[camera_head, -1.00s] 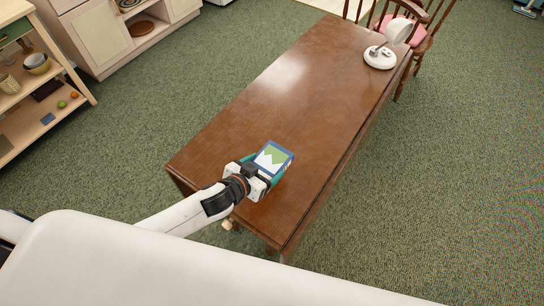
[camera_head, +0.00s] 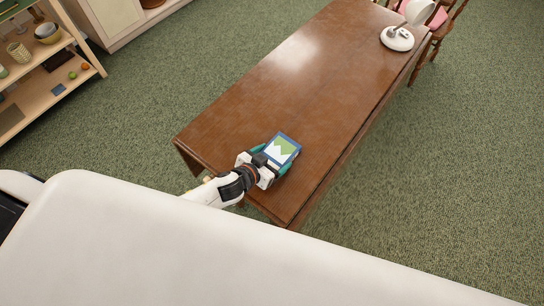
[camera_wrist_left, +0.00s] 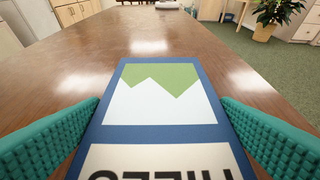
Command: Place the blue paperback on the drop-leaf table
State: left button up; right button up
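The blue paperback (camera_head: 282,149) has a blue cover with a green and white mountain picture. My left gripper (camera_head: 271,165) is shut on it by its two side edges, over the near end of the brown drop-leaf table (camera_head: 305,85). In the left wrist view the paperback (camera_wrist_left: 160,95) lies flat, face up, between the teal finger pads, with the tabletop (camera_wrist_left: 45,75) beyond it. I cannot tell whether its underside touches the table. My right gripper is not in view.
A white lamp (camera_head: 398,38) stands at the table's far end, by wooden chairs (camera_head: 440,22). The tabletop between lamp and paperback is clear. A wooden shelf unit (camera_head: 88,70) stands at the left. Green carpet (camera_head: 450,180) is open at the right.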

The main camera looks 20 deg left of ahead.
pick_arm(q)
jog(key=shift+o, duration=1.3)
jog(key=shift+r, duration=0.1)
jog(key=shift+s+r, duration=0.15)
jog(key=v, duration=1.1)
jog(key=shift+s+a+r, duration=0.15)
jog(key=shift+s+r, duration=0.05)
jog(key=shift+s, duration=0.1)
jog(key=shift+w, duration=0.1)
